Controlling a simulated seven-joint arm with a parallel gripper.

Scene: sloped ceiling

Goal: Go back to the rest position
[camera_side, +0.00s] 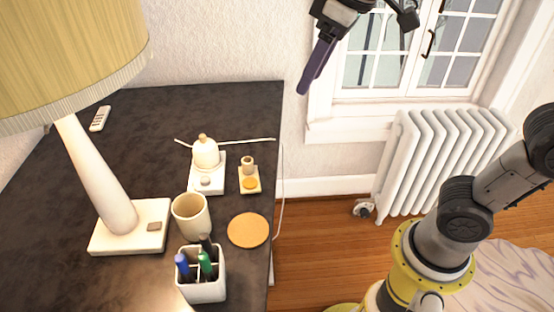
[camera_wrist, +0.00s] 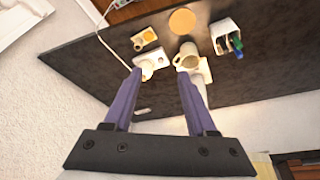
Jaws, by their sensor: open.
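My gripper (camera_side: 322,62) is high in the air at the top of the side view, up near the wall and beyond the table's far right corner. Only one purple finger shows clearly there. In the wrist view my gripper (camera_wrist: 158,82) shows two purple fingers spread apart with nothing held between them. The dark table (camera_side: 130,125) lies below, with a clear height gap to the fingers. My gripper touches nothing that I can see.
On the table stand a lamp (camera_side: 98,180), a beige mug (camera_side: 191,216), a pen holder (camera_side: 203,285), an orange coaster (camera_side: 248,230), a small white device (camera_side: 207,180) and a remote (camera_side: 100,118). A window (camera_side: 380,55) and a radiator (camera_side: 435,155) are at the right.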

